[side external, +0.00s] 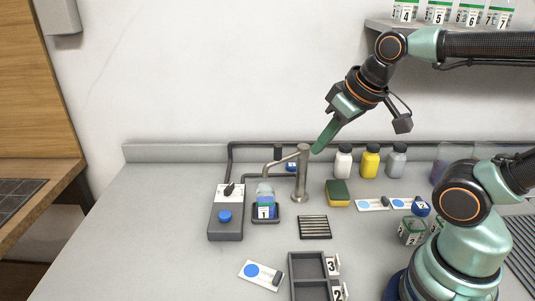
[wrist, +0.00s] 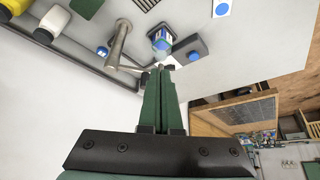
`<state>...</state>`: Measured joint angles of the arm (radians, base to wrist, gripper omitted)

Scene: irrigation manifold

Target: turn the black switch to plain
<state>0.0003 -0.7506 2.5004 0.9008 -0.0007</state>
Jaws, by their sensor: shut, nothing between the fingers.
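The black switch (side external: 229,189) sits on the white plate at the back of a grey box (side external: 226,232), left of the tap. A blue round button (side external: 225,216) is in front of it on the same box. Any marks beside the switch are too small to read. My gripper (side external: 316,150) is shut and empty, in the air above and to the right of the box, near the tap's top. In the wrist view my shut fingers (wrist: 160,72) point toward the box (wrist: 187,46), whose button (wrist: 194,56) shows; the switch is not clear there.
A metal tap (side external: 302,175) stands right of the box. A bottle with a blue label (side external: 265,200) stands on a small dark base between them. A sponge (side external: 338,193), a dark grate (side external: 314,227) and a dark tray (side external: 292,270) lie to the right and front. The counter's left side is clear.

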